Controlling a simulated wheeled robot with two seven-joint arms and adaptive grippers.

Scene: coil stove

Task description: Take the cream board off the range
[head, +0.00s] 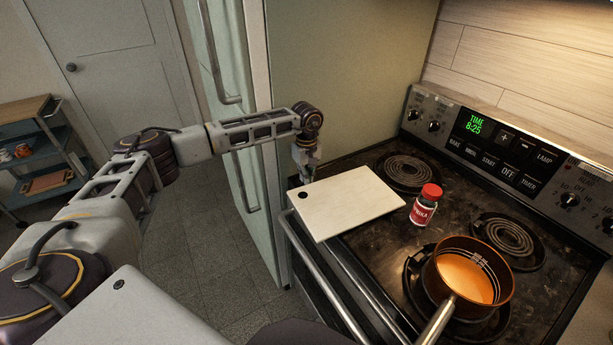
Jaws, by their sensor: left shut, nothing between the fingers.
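The cream board (348,203) lies flat on the left front part of the range (375,262). My right gripper is not in view.
A red-capped spice jar (425,207) stands close to the board's right end. A pot of orange liquid (466,278) sits on the front right coil, its handle toward me. A refrigerator (340,80) stands left of the range. A cart (45,155) is far left.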

